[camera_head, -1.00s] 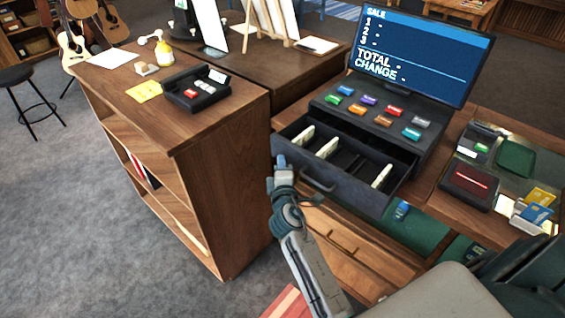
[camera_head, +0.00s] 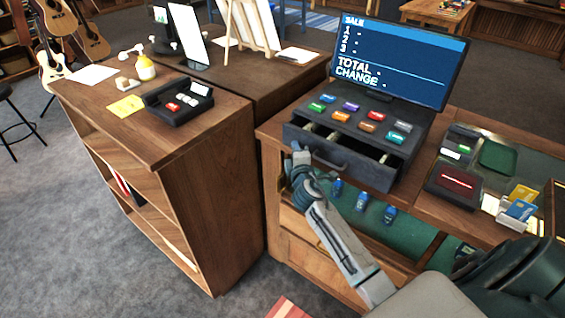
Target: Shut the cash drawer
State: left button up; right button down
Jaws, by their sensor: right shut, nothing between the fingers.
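The cash drawer (camera_head: 368,172) is dark grey and sits under the register (camera_head: 366,122) with its colored keys and its sale screen (camera_head: 400,62). The drawer stands a little open, with a narrow strip of its inside and parts of the compartments showing behind the front. Its handle (camera_head: 328,160) is on the left part of the front. My right gripper (camera_head: 298,157) is shut and empty at the left end of the drawer front, left of the handle. Whether it touches the front I cannot tell. My left gripper is not in view.
A wooden shelf unit (camera_head: 190,150) with a black tray (camera_head: 180,101) on top stands to the left. A card terminal (camera_head: 457,183) and cards (camera_head: 520,208) lie on the counter to the right. Small blue items (camera_head: 362,200) sit on a green shelf below the drawer.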

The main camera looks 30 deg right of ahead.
aim_at(306, 138)
jog(key=d, duration=0.1)
jog(key=w+d, duration=0.1)
jog(key=d, duration=0.1)
jog(key=w+d+b, duration=0.1)
jog(key=d, duration=0.1)
jog(key=shift+w+d, duration=0.1)
jog(key=shift+d, duration=0.05)
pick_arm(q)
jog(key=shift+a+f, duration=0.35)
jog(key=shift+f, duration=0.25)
pick_arm(e)
jog(key=shift+r, duration=0.25)
jog(key=shift+r, duration=0.1)
